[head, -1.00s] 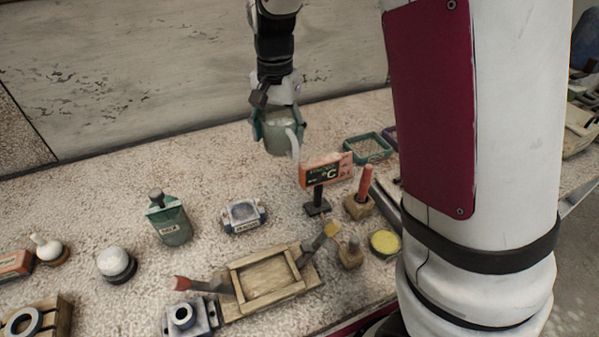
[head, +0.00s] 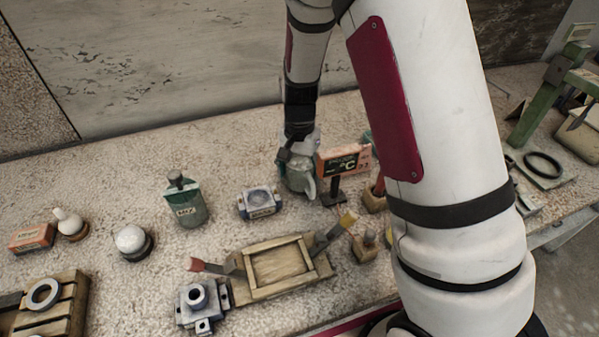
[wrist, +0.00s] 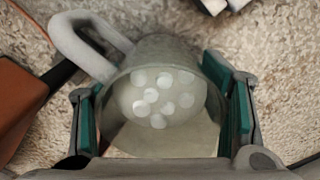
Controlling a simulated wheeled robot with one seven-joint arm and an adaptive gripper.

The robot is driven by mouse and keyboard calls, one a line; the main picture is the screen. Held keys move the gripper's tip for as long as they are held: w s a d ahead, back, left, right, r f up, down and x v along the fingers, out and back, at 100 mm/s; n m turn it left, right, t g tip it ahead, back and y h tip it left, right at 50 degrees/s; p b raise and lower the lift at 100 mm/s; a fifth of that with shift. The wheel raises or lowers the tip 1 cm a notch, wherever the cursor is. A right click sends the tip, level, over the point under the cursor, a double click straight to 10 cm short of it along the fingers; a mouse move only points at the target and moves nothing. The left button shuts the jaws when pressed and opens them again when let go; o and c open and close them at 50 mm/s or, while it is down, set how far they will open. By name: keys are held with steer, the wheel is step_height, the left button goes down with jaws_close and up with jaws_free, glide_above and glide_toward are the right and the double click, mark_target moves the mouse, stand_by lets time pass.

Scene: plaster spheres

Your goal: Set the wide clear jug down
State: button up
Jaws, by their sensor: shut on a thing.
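The wide clear jug (head: 301,186) is a see-through grey-green vessel with a pale loop handle. It is in my gripper (head: 297,165) near the back middle of the bench. In the wrist view the jug (wrist: 158,128) sits between the two green finger pads of my gripper (wrist: 162,108), which is shut on it. Several small white spheres (wrist: 157,97) lie inside it. Its handle points to the upper left there. In the head view it looks upright and low over the bench top; I cannot tell whether its base touches.
A sign marked °C (head: 343,161) stands close at the jug's right. A blue-grey block (head: 259,204) is at its left, with a green bottle (head: 186,206) further left. A wooden frame (head: 278,268) lies in front. The bench (head: 90,185) is bare at the back left.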

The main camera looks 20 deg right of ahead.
steer(key=shift+f, duration=0.25)
steer(key=shift+f, duration=0.15)
steer(key=o, duration=1.6)
